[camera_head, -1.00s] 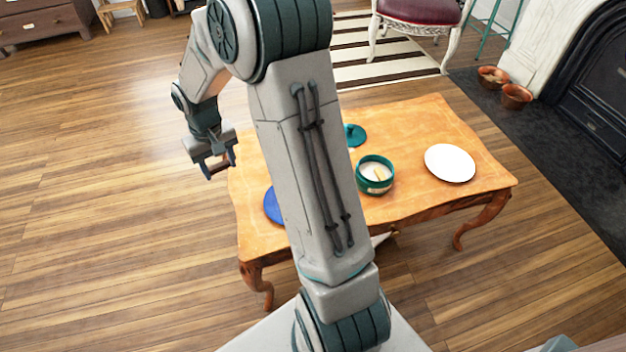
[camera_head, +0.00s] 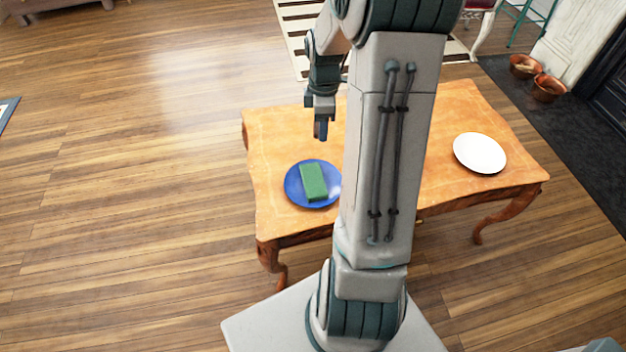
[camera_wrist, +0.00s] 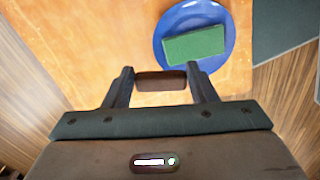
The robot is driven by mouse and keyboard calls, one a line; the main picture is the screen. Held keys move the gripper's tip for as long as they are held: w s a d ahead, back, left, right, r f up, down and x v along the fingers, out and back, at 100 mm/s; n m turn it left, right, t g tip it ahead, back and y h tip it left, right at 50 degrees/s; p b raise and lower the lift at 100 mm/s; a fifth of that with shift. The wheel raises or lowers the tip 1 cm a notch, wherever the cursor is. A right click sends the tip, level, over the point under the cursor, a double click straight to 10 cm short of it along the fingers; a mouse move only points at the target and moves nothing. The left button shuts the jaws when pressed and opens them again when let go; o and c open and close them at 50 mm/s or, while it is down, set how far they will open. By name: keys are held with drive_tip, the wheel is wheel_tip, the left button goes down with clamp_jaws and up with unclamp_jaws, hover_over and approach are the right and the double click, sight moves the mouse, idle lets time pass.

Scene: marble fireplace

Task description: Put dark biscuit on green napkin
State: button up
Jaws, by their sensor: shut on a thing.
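The green napkin (camera_head: 313,182) is a folded rectangular block on a blue plate (camera_head: 292,191) at the left of the table. In the wrist view the green napkin (camera_wrist: 195,46) and blue plate (camera_wrist: 228,30) lie beyond and to the right of my fingertips. My gripper (camera_head: 321,130) points down above the table, behind the plate in the head view. In the wrist view my gripper (camera_wrist: 160,84) is shut on the dark biscuit (camera_wrist: 161,80), a small brown bar held across between the fingertips. The biscuit is apart from the napkin.
The orange wooden table (camera_head: 440,186) has a white plate (camera_head: 479,153) at its right. My arm hides the table's middle. Two copper pots (camera_head: 548,88) stand on the floor by the fireplace.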

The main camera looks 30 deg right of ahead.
drive_tip(key=s+d+n+b, duration=0.1)
drive_tip(key=s+d+n, duration=0.4)
drive_tip(key=d+n, duration=0.2)
drive_tip(key=b, duration=0.5)
hover_over(316, 177)
wheel_tip(316, 177, down, 8)
drive_tip(key=shift+s+r, duration=0.15)
drive_tip(key=shift+f+b, duration=1)
drive_tip(key=shift+f, duration=0.9)
drive_tip(key=shift+f, duration=0.1)
drive_tip(key=o, duration=1.2)
drive_tip(key=shift+c, duration=0.2)
